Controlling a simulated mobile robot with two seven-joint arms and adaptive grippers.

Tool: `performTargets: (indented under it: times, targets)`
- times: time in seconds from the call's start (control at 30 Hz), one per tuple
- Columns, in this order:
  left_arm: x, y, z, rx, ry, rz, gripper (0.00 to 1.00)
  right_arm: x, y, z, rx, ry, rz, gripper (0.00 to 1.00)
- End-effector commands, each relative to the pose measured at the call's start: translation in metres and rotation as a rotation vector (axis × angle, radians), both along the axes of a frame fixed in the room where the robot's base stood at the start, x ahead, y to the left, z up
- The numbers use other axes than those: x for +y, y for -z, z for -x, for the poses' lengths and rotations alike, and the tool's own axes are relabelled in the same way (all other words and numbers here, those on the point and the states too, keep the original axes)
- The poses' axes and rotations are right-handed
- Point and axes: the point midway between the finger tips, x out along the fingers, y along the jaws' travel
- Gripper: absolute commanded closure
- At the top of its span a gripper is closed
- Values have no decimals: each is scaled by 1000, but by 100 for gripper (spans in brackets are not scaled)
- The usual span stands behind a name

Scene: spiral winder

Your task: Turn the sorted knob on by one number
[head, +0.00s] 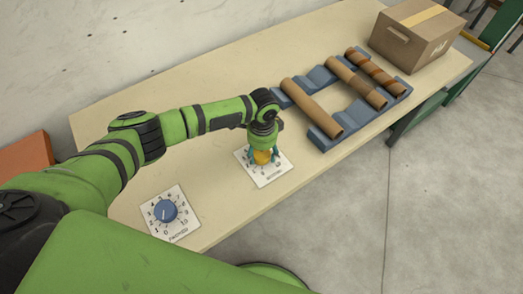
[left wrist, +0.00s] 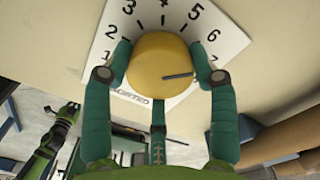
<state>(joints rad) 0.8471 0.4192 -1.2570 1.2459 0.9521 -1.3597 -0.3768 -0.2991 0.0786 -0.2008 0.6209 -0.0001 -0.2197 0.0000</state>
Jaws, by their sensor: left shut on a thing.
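The sorted knob is a round yellow knob (left wrist: 148,62) on a white number plate (left wrist: 235,38); in the head view the knob (head: 262,157) shows under my left gripper. My left gripper (left wrist: 160,72) is shut on the knob, with green fingers at its left and right sides and a third finger below it. The knob's dark mark points right, toward the right finger. Numbers from 1 to 6 show around the knob; the finger partly covers what lies beyond 6. The plate's label is partly hidden. My right gripper is not in view.
A blue knob (head: 165,211) on its own white plate (head: 183,232) stands nearer on the table (head: 225,75). Blue cradles (head: 322,143) hold three brown rolls (head: 310,100) to the right. A cardboard box (head: 405,40) stands at the far right end.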

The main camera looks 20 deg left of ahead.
Motion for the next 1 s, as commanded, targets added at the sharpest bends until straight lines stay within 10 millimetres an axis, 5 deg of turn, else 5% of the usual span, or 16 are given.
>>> performTargets:
  times: [0.43,1.0]
  targets:
    - [-8,-4,-2,-15,246,18,74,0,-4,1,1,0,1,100]
    - [-9,-4,-1,-14,287,20,74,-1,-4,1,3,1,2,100]
